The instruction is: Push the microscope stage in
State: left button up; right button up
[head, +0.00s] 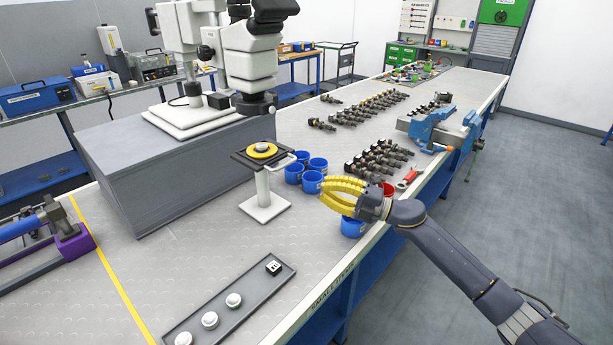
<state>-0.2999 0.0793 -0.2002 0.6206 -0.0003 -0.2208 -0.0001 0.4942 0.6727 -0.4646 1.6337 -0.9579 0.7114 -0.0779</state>
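The white microscope (183,40) stands on a grey box-like plinth at the back left, with its black-and-white head overhanging the plinth's edge. The microscope stage (242,157) is a dark square plate with a yellow ring on it, carried on a white post with a square foot. A pale handle (282,163) sticks out from the stage toward the right. The stage stands out in front of the plinth, below the microscope head. My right gripper (325,196), with yellow fingers, is to the right of the stage and apart from it, over blue cups. Its finger opening is unclear. My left gripper is not in view.
Several blue cups (293,173) stand between the stage and my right gripper. A grey tray (248,303) with white round pieces lies in front. Several injectors (380,158) and a blue vise (431,128) are farther right. Bare bench surrounds the stage foot.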

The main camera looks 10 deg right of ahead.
jog(key=s+a+f, duration=0.1)
jog(key=s+a+f+n, duration=0.1)
jog(key=s, duration=0.1)
jog(key=s+a+f+n, duration=0.1)
jog(key=s+a+f, duration=0.1)
jog(key=shift+t+h, duration=0.3)
jog(key=shift+t, duration=0.1)
grip_shut()
jog(key=d+r+n+t+h, duration=0.3)
jog(key=r+n+t+h, duration=0.15)
jog(key=n, duration=0.65)
jog(key=x, duration=1.3)
jog(key=shift+w+r+t, duration=0.1)
jog(key=shift+t, duration=0.15)
jog(key=shift+f+x, duration=0.2)
jog(key=shift+x, duration=0.95)
